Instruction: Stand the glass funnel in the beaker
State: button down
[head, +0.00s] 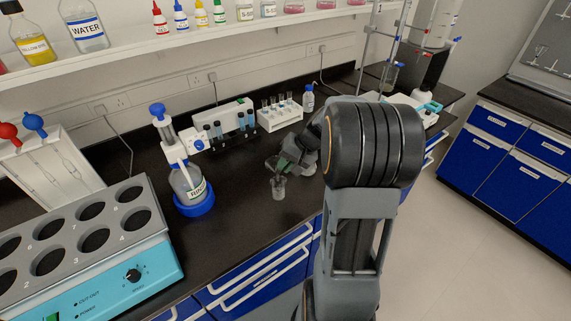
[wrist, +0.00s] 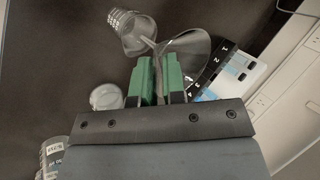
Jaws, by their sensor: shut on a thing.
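The clear glass funnel (wrist: 190,49) is held in my gripper (wrist: 160,84), whose green fingers are shut on it near the rim of its cone. In the wrist view its stem points left and overlaps the mouth of the small clear beaker (wrist: 126,28). I cannot tell whether the stem tip is inside the beaker or only above it. In the head view the beaker (head: 278,188) stands on the black bench, just below my gripper (head: 284,163). The funnel is hard to make out there against the dark bench.
Behind are a rack of dark tubes (head: 231,133), a white test-tube rack (head: 280,117) and a small bottle (head: 308,98). A multi-position heater (head: 150,262) fills the front left.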

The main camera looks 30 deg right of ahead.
jog(key=shift+f+b, duration=2.55)
jog(key=shift+f, duration=0.3)
jog(key=c, duration=1.3)
grip_release()
jog(key=shift+o, duration=1)
jog(key=shift+s, duration=0.1)
jog(key=v, duration=1.4)
jog(key=shift+r, duration=0.2)
